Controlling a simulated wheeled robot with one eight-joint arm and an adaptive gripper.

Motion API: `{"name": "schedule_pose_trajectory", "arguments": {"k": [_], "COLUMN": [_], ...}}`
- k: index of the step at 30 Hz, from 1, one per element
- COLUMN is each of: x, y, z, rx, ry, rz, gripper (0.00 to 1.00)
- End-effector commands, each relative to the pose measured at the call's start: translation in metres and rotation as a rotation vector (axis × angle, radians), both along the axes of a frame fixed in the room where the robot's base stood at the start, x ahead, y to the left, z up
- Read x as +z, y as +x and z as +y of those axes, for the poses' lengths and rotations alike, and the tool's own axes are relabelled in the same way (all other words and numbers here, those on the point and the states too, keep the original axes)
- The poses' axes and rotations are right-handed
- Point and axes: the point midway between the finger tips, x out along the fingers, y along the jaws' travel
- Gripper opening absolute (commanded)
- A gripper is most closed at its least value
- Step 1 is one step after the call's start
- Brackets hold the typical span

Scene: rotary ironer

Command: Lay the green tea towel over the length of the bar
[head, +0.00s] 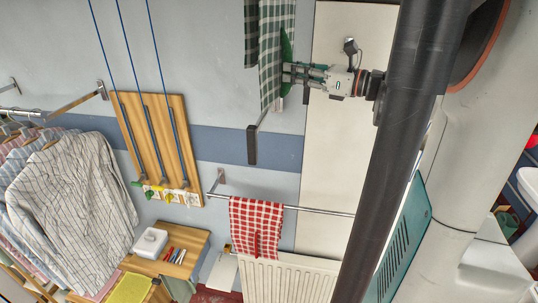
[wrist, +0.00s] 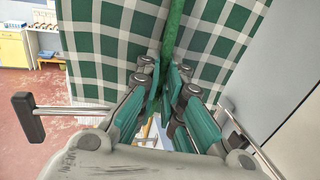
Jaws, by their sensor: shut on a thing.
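The green and white checked tea towel (head: 271,50) hangs at the top of the head view and is cut off by the upper edge. It fills the upper part of the wrist view (wrist: 105,45). My gripper (head: 287,73) is shut on a plain green fold of it, which runs up from between the fingers (wrist: 165,90). A metal bar with a black end block (head: 252,145) juts out below the towel. That end block also shows at the left of the wrist view (wrist: 28,117). I cannot tell whether the towel touches this bar.
A wall rail (head: 320,211) carries a red checked cloth (head: 256,222) above a radiator (head: 290,278). A wooden board (head: 150,140) hangs left of it. Striped shirts (head: 75,200) hang at the far left. A small wooden table (head: 195,240) stands below the board.

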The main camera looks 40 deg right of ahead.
Motion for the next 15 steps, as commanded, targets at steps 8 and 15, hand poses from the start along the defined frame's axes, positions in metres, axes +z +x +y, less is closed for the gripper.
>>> {"name": "schedule_pose_trajectory", "arguments": {"k": [8, 15], "x": [0.0, 0.0], "y": [-0.016, -0.03], "z": [-0.013, -0.024], "rx": [0.0, 0.0], "ry": [0.0, 0.0], "rz": [0.0, 0.0], "gripper": [0.0, 0.0]}}
